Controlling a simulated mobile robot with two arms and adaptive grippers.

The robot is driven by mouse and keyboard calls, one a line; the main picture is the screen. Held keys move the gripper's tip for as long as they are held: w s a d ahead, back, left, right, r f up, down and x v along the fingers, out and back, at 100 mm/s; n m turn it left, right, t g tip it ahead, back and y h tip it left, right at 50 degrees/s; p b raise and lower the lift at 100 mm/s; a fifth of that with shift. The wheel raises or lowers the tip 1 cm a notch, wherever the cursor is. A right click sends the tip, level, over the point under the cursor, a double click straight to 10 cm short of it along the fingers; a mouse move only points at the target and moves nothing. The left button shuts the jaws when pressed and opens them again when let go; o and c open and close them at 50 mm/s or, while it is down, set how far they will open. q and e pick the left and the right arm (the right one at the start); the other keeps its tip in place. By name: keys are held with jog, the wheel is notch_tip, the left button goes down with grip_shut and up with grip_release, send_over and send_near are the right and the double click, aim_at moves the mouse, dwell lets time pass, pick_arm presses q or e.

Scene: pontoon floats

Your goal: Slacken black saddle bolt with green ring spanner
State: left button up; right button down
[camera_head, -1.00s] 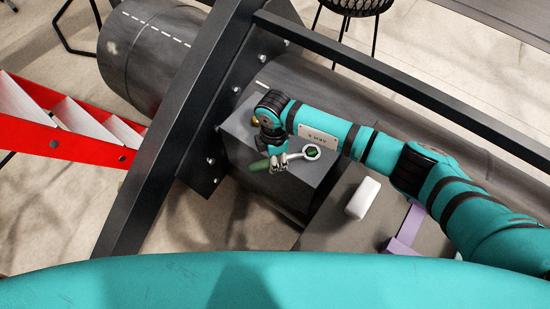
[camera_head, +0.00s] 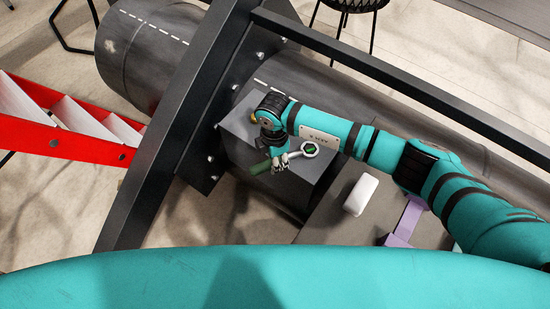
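The green ring spanner has a green handle (camera_head: 260,167) and a metal ring end (camera_head: 310,149). It lies across the top of a grey block (camera_head: 241,126), its ring to the right and its handle to the left. My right gripper (camera_head: 280,161) comes in from the right and is closed around the spanner between handle and ring. Something dark with a green patch shows inside the ring. I cannot tell whether this is the black saddle bolt or whether the ring is seated on it. My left gripper is out of view.
A dark pipe float (camera_head: 148,62) runs behind a black steel frame (camera_head: 170,150) with several silver bolts. A white block (camera_head: 360,195) and a purple bracket (camera_head: 405,224) lie right of the grey block. A red ladder (camera_head: 62,141) stands at left.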

jog(key=shift+s, duration=0.1)
jog(key=shift+s+d+n, duration=0.2)
jog(key=shift+s+n, duration=0.1)
jog(key=shift+n, duration=0.1)
jog(key=shift+s+p, duration=0.1)
jog(key=shift+p, duration=0.2)
jog(key=shift+s+d+n, duration=0.25)
jog(key=shift+s+n, duration=0.05)
jog(key=shift+n, duration=0.2)
jog(key=shift+s+d, duration=0.1)
jog(key=shift+s+d+n+p, duration=0.2)
jog(key=shift+s+n+p, duration=0.1)
jog(key=shift+n+p, duration=0.2)
jog(key=shift+s+d, duration=0.1)
jog(key=shift+d, duration=0.05)
dwell(0.4)
jog(key=shift+s+d+n, duration=0.2)
jog(key=shift+s+n, duration=0.1)
jog(key=shift+n, duration=0.3)
